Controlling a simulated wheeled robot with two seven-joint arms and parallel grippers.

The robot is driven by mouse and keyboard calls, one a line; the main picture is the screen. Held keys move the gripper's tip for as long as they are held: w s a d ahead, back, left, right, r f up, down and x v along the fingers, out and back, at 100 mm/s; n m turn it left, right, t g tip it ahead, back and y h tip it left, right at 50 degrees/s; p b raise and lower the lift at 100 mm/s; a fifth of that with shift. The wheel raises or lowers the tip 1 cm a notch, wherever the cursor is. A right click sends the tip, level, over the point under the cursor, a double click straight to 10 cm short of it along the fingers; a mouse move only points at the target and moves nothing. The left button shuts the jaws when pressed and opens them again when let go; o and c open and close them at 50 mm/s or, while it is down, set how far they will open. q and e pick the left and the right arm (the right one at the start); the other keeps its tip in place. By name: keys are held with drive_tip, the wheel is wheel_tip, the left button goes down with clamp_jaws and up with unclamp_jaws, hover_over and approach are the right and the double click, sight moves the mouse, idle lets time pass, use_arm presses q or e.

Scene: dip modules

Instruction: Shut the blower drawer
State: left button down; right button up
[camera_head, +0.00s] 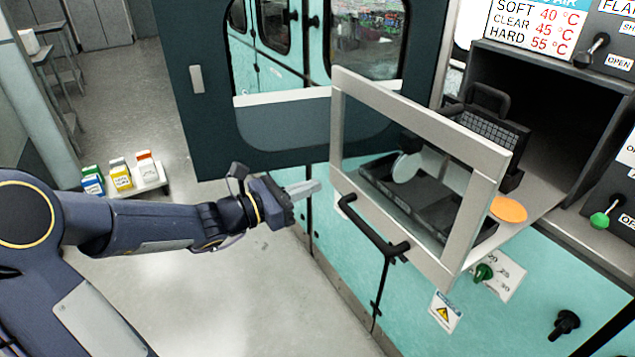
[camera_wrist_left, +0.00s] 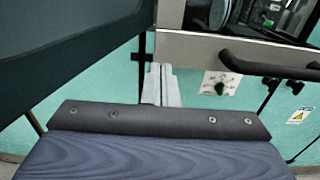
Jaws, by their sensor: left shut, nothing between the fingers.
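The blower drawer (camera_head: 430,268) stands pulled out from its dark housing, with a light grey frame around a clear front window. A dark bar handle (camera_head: 372,233) sits low on its front. In the left wrist view the drawer front (camera_wrist_left: 205,50) is at the upper right, with its handle (camera_wrist_left: 270,66) at the right. My left gripper (camera_head: 308,189) is shut and empty, just left of the drawer front, at about the height of the handle's upper end. Its fingers show together in the left wrist view (camera_wrist_left: 161,86). Whether they touch the drawer is unclear. My right gripper is out of view.
Inside the drawer are a black tray (camera_head: 400,200), a meshed black block (camera_head: 488,130) and an orange disc (camera_head: 508,210). A dark-framed door (camera_head: 215,130) stands left of the drawer. A green knob (camera_head: 483,272) is below. Cartons on a low platform (camera_head: 150,186) stand on the floor at left.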

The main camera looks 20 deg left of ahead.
sight(331, 181)
use_arm(q)
drive_tip(key=shift+x, duration=1.3)
drive_tip(key=shift+w+d+f+b, duration=0.1)
drive_tip(key=shift+w+d+b, duration=0.25)
drive_tip(key=shift+w+d, duration=0.1)
drive_tip(key=b+x, duration=0.5)
drive_tip(key=x, duration=1)
drive_tip(key=shift+b+x, duration=0.3)
drive_tip(key=shift+x, duration=0.7)
drive_tip(key=shift+w, duration=0.1)
drive_tip(key=shift+a, duration=0.1)
